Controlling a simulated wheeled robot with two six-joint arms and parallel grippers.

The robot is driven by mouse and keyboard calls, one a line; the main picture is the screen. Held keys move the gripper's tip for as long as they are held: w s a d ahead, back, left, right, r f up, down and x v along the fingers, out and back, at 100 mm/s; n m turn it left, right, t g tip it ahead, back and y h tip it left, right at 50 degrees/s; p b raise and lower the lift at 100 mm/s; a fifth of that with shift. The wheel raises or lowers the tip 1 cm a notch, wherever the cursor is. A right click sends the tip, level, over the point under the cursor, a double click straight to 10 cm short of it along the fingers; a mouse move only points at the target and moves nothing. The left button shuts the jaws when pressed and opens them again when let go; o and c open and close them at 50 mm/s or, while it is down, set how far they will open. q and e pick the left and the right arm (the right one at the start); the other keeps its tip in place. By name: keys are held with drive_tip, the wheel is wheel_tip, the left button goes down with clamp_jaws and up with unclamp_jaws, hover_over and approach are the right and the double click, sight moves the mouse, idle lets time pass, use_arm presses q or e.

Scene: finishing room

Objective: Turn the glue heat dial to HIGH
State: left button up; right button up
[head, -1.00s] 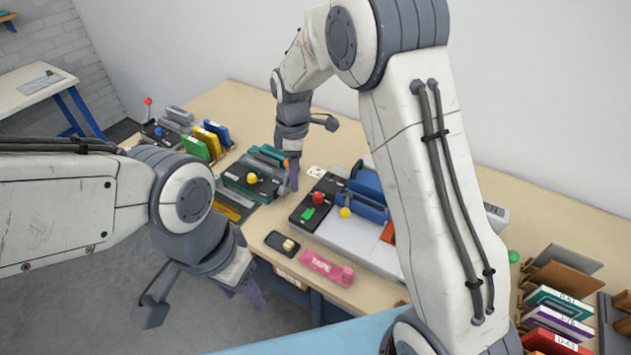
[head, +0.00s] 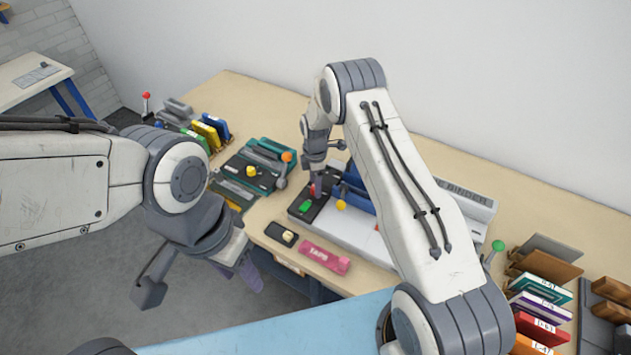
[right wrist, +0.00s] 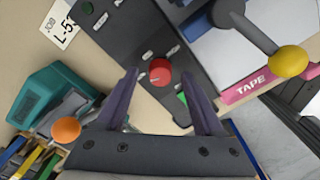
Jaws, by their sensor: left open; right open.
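The red dial (right wrist: 160,72) sits on a black control panel (right wrist: 135,40) of the binder machine (head: 470,202). Small labels surround the dial, too small to read, so I cannot tell its setting. My right gripper (right wrist: 159,78) is open, its two fingers pointing at the dial, one to each side in the right wrist view. I cannot tell whether they touch it. In the head view my right gripper (head: 317,186) is over the panel and largely covers the dial. My left gripper (head: 240,274) is open and empty, in front of the table's near edge.
A green switch (head: 305,206) is beside the dial. A lever with a yellow ball (head: 341,205) is to its right. A teal machine with an orange knob (head: 287,156) stands left. A pink tape box (head: 325,257) and small black box (head: 281,234) lie in front.

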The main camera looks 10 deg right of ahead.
drive_tip(key=shift+f, duration=0.5)
clamp_jaws()
